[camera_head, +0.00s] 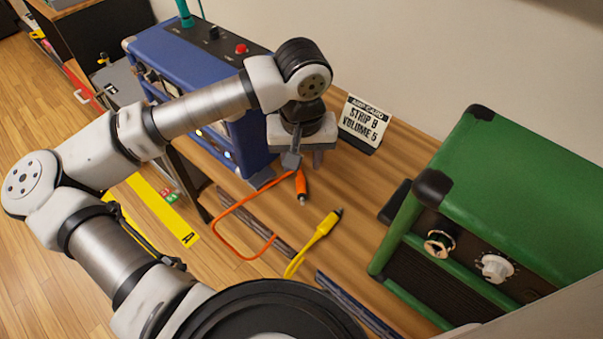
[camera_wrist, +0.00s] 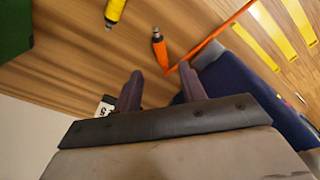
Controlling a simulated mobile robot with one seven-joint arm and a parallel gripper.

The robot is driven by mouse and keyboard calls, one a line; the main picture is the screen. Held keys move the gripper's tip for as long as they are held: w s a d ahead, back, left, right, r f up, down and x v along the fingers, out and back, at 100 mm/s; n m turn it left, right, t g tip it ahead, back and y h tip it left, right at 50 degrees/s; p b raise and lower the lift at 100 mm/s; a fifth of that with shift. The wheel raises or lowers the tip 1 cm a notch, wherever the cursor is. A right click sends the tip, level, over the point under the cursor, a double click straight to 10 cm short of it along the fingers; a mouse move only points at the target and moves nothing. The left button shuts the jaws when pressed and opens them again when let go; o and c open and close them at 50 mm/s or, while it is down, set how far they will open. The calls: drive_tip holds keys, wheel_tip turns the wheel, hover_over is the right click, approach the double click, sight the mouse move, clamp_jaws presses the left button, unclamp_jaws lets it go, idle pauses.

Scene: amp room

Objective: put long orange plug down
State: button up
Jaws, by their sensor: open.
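The long orange plug (camera_head: 301,187) lies on the wooden table between the blue amp and the green amp, with its orange cable looping to the left. It also shows in the wrist view (camera_wrist: 161,50), beyond the fingertips and apart from them. My gripper (camera_head: 303,160) is open and empty, just behind the plug in the head view. In the wrist view both fingers (camera_wrist: 151,84) are spread with nothing between them.
A yellow plug (camera_head: 328,225) lies to the right of the orange plug. The blue amp (camera_head: 180,55) stands left and the green amp (camera_head: 500,170) right. A card (camera_head: 363,121) reading "STRIP B VOLUME 5" stands behind. Yellow strips (camera_head: 165,208) lie at the left.

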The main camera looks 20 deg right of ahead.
drive_tip(key=shift+s+r, duration=0.1)
drive_tip(key=shift+r, duration=0.85)
